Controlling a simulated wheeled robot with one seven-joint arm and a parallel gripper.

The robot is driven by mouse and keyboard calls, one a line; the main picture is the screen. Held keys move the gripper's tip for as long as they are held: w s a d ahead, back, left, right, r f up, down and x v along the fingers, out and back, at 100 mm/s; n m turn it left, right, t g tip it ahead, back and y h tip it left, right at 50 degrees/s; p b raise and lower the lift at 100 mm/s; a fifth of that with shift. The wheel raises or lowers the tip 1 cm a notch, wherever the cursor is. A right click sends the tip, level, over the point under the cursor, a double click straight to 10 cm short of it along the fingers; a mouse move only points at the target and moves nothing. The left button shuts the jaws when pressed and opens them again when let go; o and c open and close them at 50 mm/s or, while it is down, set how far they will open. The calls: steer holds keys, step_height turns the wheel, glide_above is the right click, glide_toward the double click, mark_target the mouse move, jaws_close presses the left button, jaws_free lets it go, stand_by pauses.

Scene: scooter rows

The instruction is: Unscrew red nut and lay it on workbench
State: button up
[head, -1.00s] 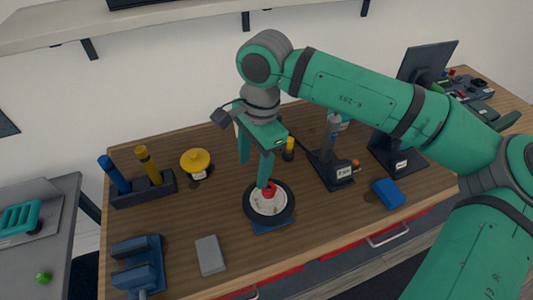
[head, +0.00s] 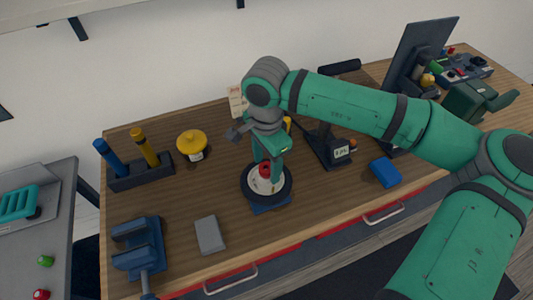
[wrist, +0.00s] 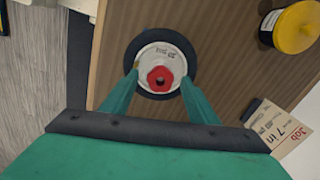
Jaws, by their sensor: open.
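The red nut (wrist: 160,79) sits at the centre of a wheel with a white hub and black tyre (wrist: 134,50). In the head view the red nut (head: 265,170) shows between my fingers, and the wheel (head: 283,195) lies flat on a blue base (head: 270,208) on the wooden workbench (head: 330,205). My gripper (head: 266,180) points down over the wheel with its fingers apart. In the wrist view the fingertips of my gripper (wrist: 160,78) stand on either side of the nut, with gaps between. Whether they reach down to the nut's height I cannot tell.
A yellow-lidded jar (head: 192,144), a holder with blue and yellow handles (head: 140,175), a blue vise (head: 137,248) and a grey block (head: 209,235) stand left of the wheel. A blue box (head: 384,172) lies right. Bare wood lies in front of the wheel.

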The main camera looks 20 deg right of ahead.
steer(key=shift+f, duration=0.4)
steer(key=c, duration=1.1)
steer(key=n, duration=1)
steer(key=shift+n, duration=0.3)
steer(key=n, duration=1.1)
